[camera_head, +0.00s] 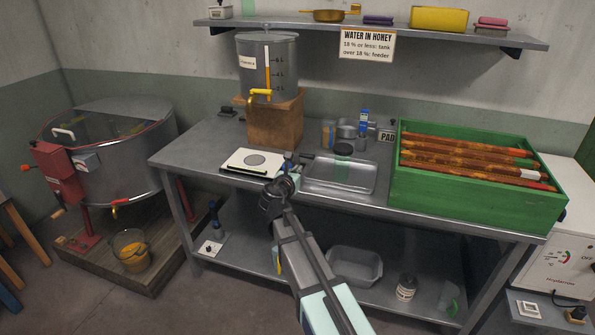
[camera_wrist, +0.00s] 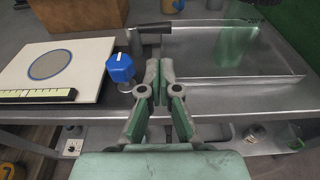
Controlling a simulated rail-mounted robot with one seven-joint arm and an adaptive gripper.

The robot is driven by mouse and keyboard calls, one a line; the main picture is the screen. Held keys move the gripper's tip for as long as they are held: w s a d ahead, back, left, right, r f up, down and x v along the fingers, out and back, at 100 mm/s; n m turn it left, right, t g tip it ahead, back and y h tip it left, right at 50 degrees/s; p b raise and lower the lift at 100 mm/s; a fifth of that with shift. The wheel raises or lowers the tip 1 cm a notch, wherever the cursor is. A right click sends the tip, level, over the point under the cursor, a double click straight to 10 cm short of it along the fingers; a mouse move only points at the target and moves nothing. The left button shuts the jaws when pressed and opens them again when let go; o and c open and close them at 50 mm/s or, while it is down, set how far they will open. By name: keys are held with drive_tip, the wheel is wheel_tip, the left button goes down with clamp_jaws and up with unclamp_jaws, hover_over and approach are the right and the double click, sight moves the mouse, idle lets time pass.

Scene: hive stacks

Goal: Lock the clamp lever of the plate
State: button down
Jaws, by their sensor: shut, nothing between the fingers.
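The white plate (camera_wrist: 95,57) with a grey disc lies at the left in the wrist view, with a yellow-and-black strip along its front edge. It also shows in the head view (camera_head: 237,157), on the workbench. A blue faceted knob (camera_wrist: 121,68) on a short metal stem stands just right of the plate. I cannot tell whether this is the clamp lever, or whether it is locked. My gripper (camera_wrist: 159,66) is shut and empty, a little right of the knob and apart from it. In the head view my gripper (camera_head: 284,180) is at the bench's front edge.
A metal tray (camera_head: 340,187) lies right of the plate, with a black-handled tool (camera_wrist: 152,28) at its back left. A wooden block (camera_head: 273,128) bearing a tank (camera_head: 283,60) stands behind the plate. A green box (camera_head: 470,205) of frames stands at right.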

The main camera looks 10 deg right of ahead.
sight(308, 157)
drive_tip(key=p+x, duration=0.1)
drive_tip(key=x, duration=1)
drive_tip(key=shift+w+d, duration=0.1)
drive_tip(key=shift+w, duration=0.15)
drive_tip(key=shift+y+p, duration=0.3)
drive_tip(key=shift+p, duration=0.15)
